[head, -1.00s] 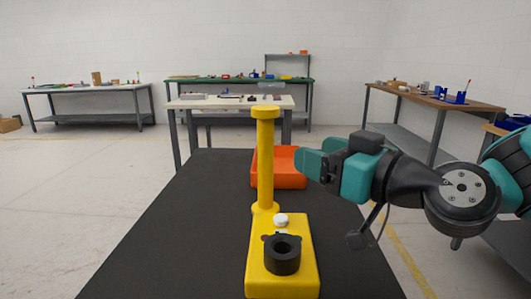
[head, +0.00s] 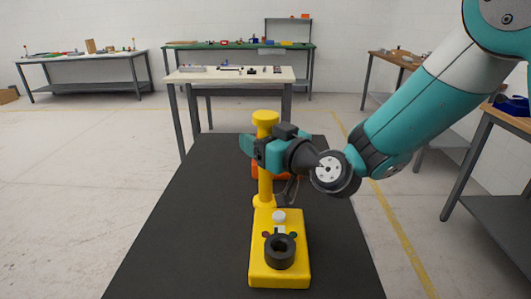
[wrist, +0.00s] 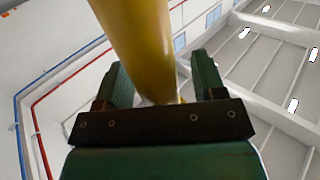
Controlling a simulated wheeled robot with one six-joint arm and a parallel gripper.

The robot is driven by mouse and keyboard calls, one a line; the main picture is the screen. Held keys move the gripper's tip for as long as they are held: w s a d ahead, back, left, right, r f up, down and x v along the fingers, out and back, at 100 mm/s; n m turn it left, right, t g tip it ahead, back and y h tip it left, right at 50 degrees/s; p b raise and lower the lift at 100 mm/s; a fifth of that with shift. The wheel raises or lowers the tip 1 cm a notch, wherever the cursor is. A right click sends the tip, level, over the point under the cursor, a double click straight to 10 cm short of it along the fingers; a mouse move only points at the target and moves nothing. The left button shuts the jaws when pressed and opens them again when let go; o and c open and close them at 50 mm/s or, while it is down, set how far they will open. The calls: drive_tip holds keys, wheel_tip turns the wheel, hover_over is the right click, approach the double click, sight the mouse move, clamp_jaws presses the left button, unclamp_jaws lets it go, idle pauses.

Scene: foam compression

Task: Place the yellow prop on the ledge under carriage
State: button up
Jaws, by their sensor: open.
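A yellow post (head: 265,188) with a wider cap (head: 265,117) stands upright at the far end of a yellow base (head: 280,281). I cannot tell whether this post is the prop or part of the stand. My gripper (head: 250,146) is open at the upper post, just below the cap. In the wrist view the post (wrist: 140,40) runs down between the two teal fingers; contact is not clear. A white knob (head: 279,216) and a black ring (head: 281,250) sit on the base. I cannot make out a carriage or ledge for certain.
The stand is on a black table (head: 170,250), bare to its left. A white-topped table (head: 228,76) stands beyond, with other benches along the walls.

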drive_tip(key=shift+w+a, duration=0.2)
drive_tip(key=shift+w, duration=0.05)
clamp_jaws()
drive_tip(key=shift+r, duration=0.15)
